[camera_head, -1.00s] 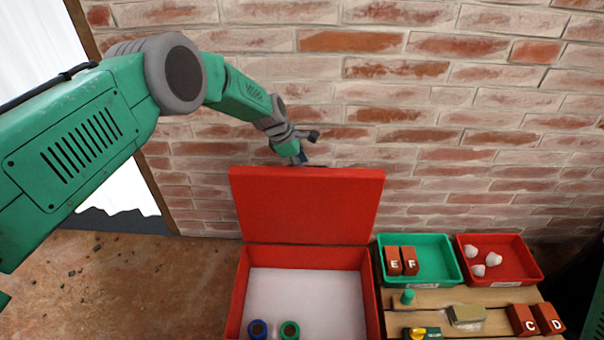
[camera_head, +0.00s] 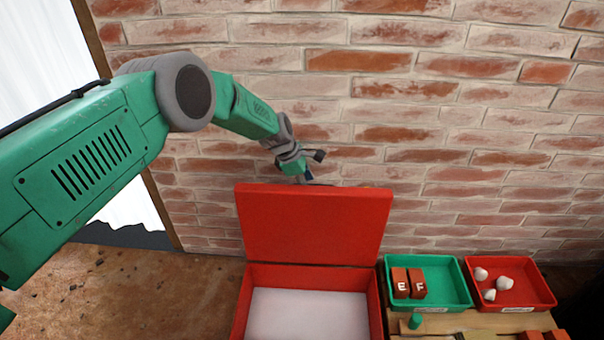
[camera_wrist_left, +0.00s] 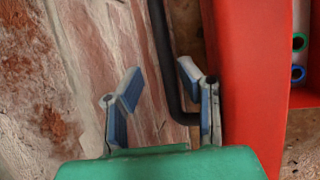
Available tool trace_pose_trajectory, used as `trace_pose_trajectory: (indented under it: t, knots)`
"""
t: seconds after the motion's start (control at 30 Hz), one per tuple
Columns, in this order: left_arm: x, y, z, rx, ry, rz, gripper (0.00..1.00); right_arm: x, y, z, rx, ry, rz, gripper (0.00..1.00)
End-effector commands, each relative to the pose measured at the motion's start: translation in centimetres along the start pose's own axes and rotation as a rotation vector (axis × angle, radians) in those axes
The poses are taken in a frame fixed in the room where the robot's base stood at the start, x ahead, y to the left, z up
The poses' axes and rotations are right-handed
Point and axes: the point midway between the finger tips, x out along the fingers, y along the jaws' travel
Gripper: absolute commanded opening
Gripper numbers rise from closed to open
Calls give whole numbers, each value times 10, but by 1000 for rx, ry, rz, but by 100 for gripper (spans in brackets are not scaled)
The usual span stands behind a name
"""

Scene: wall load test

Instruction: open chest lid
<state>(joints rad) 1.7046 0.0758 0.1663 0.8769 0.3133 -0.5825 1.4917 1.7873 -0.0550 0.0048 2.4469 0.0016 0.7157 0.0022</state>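The red chest (camera_head: 375,300) stands against the brick wall with its lid (camera_head: 312,225) raised upright; its pale inside floor (camera_head: 308,314) shows. My left gripper (camera_head: 308,178) is at the lid's top edge, on the wall side. In the left wrist view my left gripper (camera_wrist_left: 158,82) has its two fingers apart with nothing clearly held. A dark bar-like handle (camera_wrist_left: 166,60) runs beside the right finger, next to the red lid (camera_wrist_left: 245,80). Whether the finger touches it I cannot tell. My right gripper is out of view.
Right of the chest are a green tray (camera_head: 440,305) with two red blocks marked E and F, and a red tray (camera_head: 540,300) with white lumps. They stand by a wooden board (camera_head: 460,322). The brick wall (camera_head: 480,130) is close behind the lid.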

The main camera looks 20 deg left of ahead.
Motion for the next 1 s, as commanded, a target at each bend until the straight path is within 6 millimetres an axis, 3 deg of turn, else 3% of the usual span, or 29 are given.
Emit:
trace_pose_trajectory:
  t: [0.3,0.5,0.67,1.0]
  knots:
    - [-65,2,0,-2,-1,1,32,0,0,0,0,1,0,50]
    - [-95,2,-1,-2,1,-3,32,0,0,0,0,1,0,50]
    - [-105,1,-2,-2,1,-4,32,0,0,0,0,1,0,50]
    - [-106,1,-2,-2,1,-5,32,1,0,-2,0,-2,0,50]
